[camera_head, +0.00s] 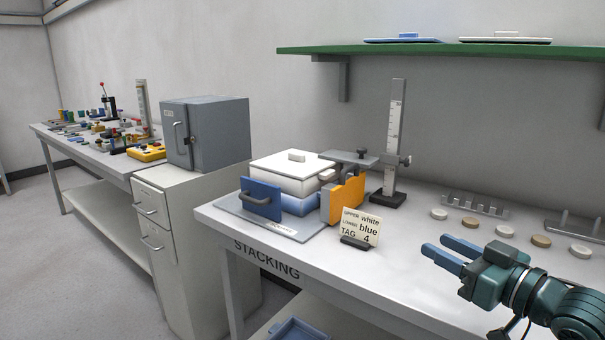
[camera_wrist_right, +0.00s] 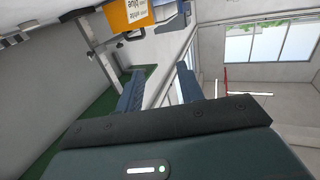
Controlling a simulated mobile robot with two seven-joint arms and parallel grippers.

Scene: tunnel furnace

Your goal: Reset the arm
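My right gripper (camera_head: 437,246) is at the lower right of the head view, above the white stacking table (camera_head: 385,285). Its two blue fingers point left and stand apart with nothing between them. The right wrist view shows the same open fingers (camera_wrist_right: 157,82), with a gap between them. The forearm comes in from the lower right corner. My left arm and gripper are not in the head view.
White and blue stacked boxes (camera_head: 292,172) stand with a blue handled plate (camera_head: 261,199) and orange block (camera_head: 345,198). A sign card (camera_head: 361,225), height gauge (camera_head: 395,140) and several discs (camera_head: 541,241) are nearby. A green shelf (camera_head: 440,51) hangs above. The table's front middle is clear.

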